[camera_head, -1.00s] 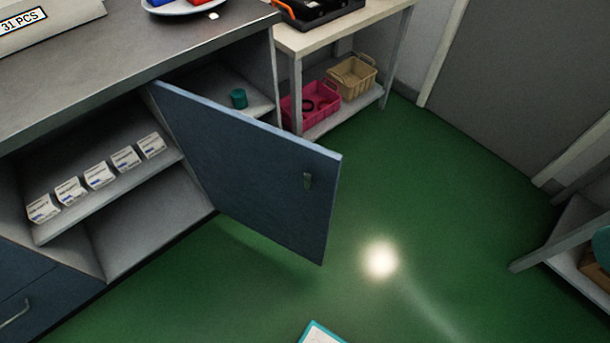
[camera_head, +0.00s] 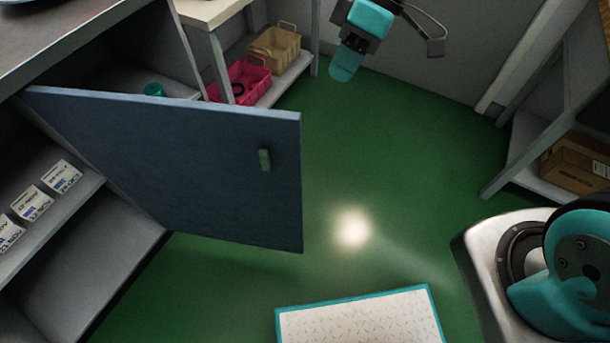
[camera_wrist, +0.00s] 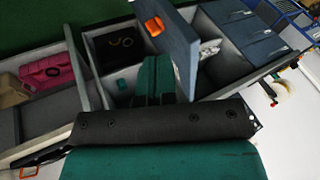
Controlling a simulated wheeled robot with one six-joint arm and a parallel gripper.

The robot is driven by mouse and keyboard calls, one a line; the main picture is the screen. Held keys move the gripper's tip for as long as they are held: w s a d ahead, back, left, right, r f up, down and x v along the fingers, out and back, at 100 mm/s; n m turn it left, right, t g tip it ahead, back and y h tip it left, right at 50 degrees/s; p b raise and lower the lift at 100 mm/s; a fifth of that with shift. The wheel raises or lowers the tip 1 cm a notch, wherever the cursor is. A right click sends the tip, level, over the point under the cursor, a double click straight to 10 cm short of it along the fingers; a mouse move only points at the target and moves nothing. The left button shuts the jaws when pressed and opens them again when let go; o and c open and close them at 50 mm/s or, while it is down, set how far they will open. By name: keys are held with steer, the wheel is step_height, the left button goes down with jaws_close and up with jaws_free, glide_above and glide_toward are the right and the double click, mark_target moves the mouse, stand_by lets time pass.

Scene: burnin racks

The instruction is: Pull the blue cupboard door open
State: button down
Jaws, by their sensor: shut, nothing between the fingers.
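The blue cupboard door (camera_head: 190,170) stands wide open, swung out from the cupboard over the green floor. Its small handle (camera_head: 265,160) is near the free edge. The door also shows in the wrist view (camera_wrist: 178,50). My gripper (camera_head: 347,66) is at the top of the head view, beyond the door and to the right of its free edge, apart from the handle. Its teal fingers (camera_wrist: 155,80) are shut and empty.
A pink basket (camera_head: 240,78) and a tan basket (camera_head: 275,48) sit on a low shelf behind the door. A shelf with a cardboard box (camera_head: 577,163) stands at the right. A white board with a teal rim (camera_head: 360,318) is at the bottom. Green floor between is clear.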

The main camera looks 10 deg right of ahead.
steer(key=w+f+n+g+y+b, duration=0.1)
steer(key=w+f+n+b, duration=0.3)
steer(key=f, duration=0.9)
steer(key=s+a+f+m, duration=0.1)
steer(key=s+a+f, duration=0.5)
steer(key=f, duration=0.2)
steer(key=shift+f+b, duration=0.25)
steer(key=shift+b, duration=0.1)
